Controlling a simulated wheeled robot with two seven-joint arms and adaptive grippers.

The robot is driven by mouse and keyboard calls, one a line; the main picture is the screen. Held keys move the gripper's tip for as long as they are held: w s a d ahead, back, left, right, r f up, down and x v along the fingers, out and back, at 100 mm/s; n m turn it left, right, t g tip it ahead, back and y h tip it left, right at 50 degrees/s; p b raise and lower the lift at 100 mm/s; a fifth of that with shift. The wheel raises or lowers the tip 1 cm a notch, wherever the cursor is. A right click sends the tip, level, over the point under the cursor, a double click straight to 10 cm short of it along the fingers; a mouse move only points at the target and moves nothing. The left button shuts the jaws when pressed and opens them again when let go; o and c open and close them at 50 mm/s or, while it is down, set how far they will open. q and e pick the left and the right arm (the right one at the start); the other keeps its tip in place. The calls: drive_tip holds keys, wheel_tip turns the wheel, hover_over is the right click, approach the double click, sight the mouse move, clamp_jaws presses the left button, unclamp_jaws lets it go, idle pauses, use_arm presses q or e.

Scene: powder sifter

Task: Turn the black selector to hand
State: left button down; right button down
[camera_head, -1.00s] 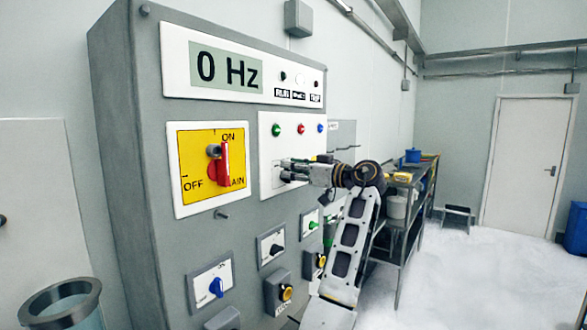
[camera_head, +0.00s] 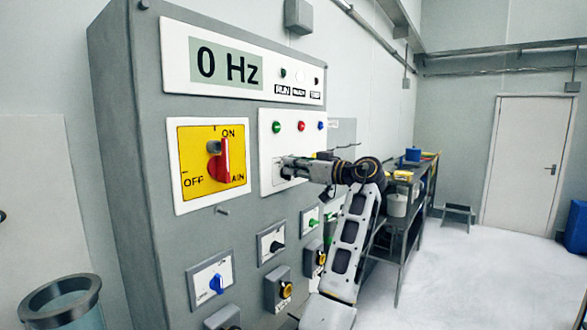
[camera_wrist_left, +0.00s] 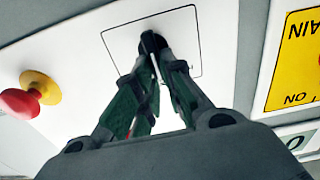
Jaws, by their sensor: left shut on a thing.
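The black selector (camera_wrist_left: 152,42) sits inside a thin black outlined rectangle on the white panel (camera_wrist_left: 75,65) in the left wrist view. My left gripper (camera_wrist_left: 152,50) is shut on it, with both fingertips pressed against its sides. In the head view my left gripper (camera_head: 287,169) reaches in from the right side of the picture to the white panel (camera_head: 268,140), below the green, red and blue lamps. The gripper hides the selector there, and I cannot read its position or labels. My right gripper is not in view.
A yellow plate with a red rotary switch (camera_head: 221,160) is left of the gripper. Smaller selectors, such as a blue one (camera_head: 216,283), sit below. A red mushroom button (camera_wrist_left: 20,102) shows in the wrist view. The display (camera_head: 228,67) reads 0 Hz. A shelf stands right.

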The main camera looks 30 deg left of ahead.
use_arm(q)
drive_tip(key=n+b, duration=0.2)
drive_tip(key=b, duration=0.1)
drive_tip(key=s+n+b, duration=0.1)
drive_tip(key=n+b, duration=0.2)
drive_tip(key=shift+f, duration=0.2)
drive_tip(key=shift+s+n+b, duration=0.1)
drive_tip(key=shift+n+b, duration=0.2)
drive_tip(key=shift+b, duration=0.15)
drive_tip(key=shift+s+f+n+b, duration=0.1)
drive_tip(key=shift+s+n+b, duration=0.05)
drive_tip(key=shift+n+b, duration=0.65)
drive_tip(key=shift+s+a+n+b, duration=0.1)
drive_tip(key=shift+n+b, duration=0.4)
drive_tip(key=shift+n, duration=0.3)
drive_tip(key=c, duration=1.5)
unclamp_jaws()
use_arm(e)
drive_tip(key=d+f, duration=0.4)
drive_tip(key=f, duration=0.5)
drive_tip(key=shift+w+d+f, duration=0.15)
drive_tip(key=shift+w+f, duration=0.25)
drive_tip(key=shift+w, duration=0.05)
